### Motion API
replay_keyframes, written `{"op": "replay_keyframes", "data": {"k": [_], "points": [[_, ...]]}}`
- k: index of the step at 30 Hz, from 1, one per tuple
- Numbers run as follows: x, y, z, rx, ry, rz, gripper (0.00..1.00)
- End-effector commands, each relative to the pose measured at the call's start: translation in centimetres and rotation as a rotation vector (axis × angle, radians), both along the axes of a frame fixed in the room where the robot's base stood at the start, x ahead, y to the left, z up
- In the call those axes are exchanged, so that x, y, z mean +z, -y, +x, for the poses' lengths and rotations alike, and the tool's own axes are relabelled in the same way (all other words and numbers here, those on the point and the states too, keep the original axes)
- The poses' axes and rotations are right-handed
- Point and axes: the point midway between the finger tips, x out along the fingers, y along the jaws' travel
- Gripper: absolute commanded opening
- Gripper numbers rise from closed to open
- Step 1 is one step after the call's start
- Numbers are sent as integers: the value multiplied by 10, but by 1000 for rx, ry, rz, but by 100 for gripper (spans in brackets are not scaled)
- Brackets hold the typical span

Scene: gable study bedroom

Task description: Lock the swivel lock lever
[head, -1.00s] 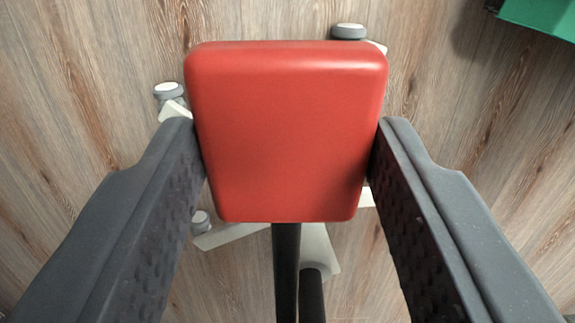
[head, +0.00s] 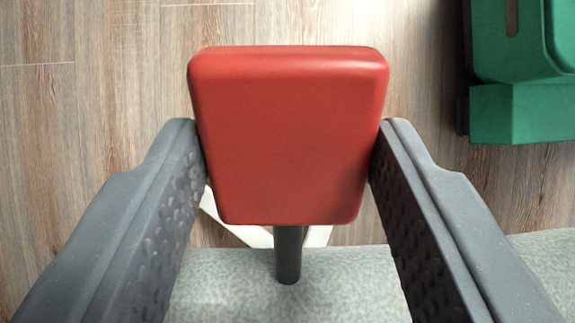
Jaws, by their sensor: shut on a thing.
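The swivel lock lever shows as a red block-shaped paddle (head: 288,150) with rounded corners on a short dark rod (head: 288,258). It fills the middle of the head view. My gripper (head: 291,135) is shut on the red paddle, with one dark grey textured finger against its left side and one against its right side. The rod runs down from the paddle over a grey speckled surface (head: 240,290) at the bottom. The rod's lower end is in view against that surface, but I cannot tell how it joins.
White leg-like bars (head: 255,236) show partly behind the paddle, low over the wooden floor (head: 100,120). A green object (head: 520,112) stands on the floor at the upper right. Bare floor shows at the upper left.

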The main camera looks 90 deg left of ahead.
Motion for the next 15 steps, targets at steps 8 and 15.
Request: {"op": "replay_keyframes", "data": {"k": [8, 15], "points": [[3, 1, 0, -5, -1, -12, 4], [3, 0, 1, -3, 0, -9, 67]]}}
